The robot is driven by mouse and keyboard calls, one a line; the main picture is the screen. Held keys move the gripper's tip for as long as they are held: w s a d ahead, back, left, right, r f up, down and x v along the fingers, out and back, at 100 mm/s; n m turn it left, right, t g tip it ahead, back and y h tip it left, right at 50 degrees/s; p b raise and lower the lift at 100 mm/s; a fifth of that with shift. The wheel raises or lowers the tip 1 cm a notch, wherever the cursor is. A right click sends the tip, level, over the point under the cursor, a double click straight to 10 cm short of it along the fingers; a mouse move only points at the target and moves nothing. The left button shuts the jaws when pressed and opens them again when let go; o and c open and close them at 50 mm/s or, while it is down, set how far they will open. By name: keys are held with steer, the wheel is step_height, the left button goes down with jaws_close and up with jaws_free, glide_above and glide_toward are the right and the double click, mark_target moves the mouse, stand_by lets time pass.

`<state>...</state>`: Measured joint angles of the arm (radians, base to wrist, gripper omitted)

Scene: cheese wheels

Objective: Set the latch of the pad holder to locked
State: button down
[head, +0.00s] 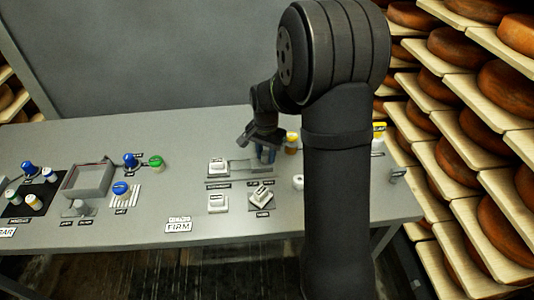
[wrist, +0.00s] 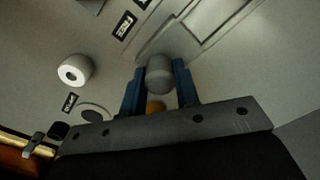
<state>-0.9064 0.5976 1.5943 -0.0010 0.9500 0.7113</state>
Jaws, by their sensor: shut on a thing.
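In the wrist view, my gripper (wrist: 159,90) has its two blue fingers closed on a grey rounded knob (wrist: 159,73), which looks like the latch. The knob stands at the end of a pale recessed frame (wrist: 165,42), which looks like the pad holder. In the head view, my gripper (head: 264,154) reaches down at the right end of the low grey holder (head: 243,167). My arm and fingers hide the knob there.
A white round knob (wrist: 74,70) stands left of my gripper in the wrist view. White block-like pieces (head: 217,203) sit in front of the holder. A grey tray (head: 88,179) and blue-topped items are further left. Cheese shelves (head: 460,100) rise at the right.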

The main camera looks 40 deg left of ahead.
steer(key=s+a, duration=0.3)
steer(key=shift+s+a, duration=0.35)
steer(key=c, duration=1.1)
jaws_free()
steer(key=shift+s+a, duration=0.1)
steer(key=shift+r, duration=0.15)
steer(key=shift+r, duration=0.35)
step_height(320, 180, up, 16)
steer(key=shift+r, duration=0.25)
